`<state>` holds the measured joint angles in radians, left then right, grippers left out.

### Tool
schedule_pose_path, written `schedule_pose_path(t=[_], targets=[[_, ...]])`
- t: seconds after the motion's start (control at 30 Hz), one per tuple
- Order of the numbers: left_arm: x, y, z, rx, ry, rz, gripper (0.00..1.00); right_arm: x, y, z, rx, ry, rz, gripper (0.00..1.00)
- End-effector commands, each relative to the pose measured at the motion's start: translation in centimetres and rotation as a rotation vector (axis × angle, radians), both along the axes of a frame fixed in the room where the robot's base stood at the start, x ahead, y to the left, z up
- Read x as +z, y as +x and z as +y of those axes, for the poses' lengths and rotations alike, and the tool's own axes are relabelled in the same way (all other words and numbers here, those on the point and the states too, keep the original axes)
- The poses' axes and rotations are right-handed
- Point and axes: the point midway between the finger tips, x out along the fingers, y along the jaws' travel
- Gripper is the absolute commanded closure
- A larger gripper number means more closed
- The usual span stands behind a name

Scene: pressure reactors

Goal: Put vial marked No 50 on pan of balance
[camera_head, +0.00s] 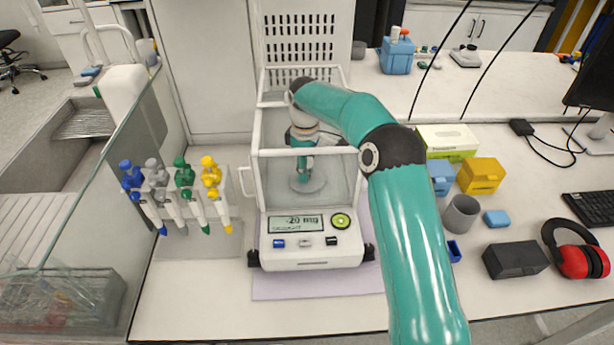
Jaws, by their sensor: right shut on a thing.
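The balance (308,240) stands in the middle of the bench, with a glass draft shield around its weighing chamber. Its round pan (307,184) shows through the front glass. My right arm comes in from the right and bends over the chamber. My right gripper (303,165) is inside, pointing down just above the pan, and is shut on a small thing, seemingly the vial. The vial's shape and its number cannot be made out behind the glass and the fingers. Whether it touches the pan cannot be told. My left gripper is not in view.
A rack of several coloured pipettes (180,195) stands left of the balance. On the right are a yellow box (480,175), a grey cup (461,215), a black box (515,260) and red ear defenders (578,255). The bench's front edge is clear.

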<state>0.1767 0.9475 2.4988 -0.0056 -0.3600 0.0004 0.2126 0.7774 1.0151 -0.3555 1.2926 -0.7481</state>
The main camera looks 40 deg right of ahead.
Motion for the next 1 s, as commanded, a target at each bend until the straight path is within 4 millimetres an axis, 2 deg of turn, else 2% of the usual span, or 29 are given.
schedule_pose_path(t=[0.03, 0.37, 0.4, 0.53, 0.83, 1.0], targets=[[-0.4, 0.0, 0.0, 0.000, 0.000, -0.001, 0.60, -0.4, 0.1, 0.1, 0.002, 0.000, -0.003, 0.96], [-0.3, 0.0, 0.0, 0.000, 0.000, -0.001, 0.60, -0.5, 0.2, 0.2, 0.004, -0.001, -0.001, 0.96], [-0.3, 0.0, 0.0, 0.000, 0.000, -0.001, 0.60, -0.4, 0.2, 0.2, 0.004, -0.001, -0.001, 0.67], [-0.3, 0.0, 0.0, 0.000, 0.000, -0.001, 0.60, -0.4, 0.2, 0.2, 0.004, -0.001, -0.001, 0.45], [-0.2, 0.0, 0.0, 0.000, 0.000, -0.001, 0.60, -0.3, 0.2, 0.2, 0.004, 0.000, -0.001, 0.45], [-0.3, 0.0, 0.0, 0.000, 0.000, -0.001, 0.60, 0.7, 0.3, 0.2, 0.004, -0.001, -0.003, 0.45]])
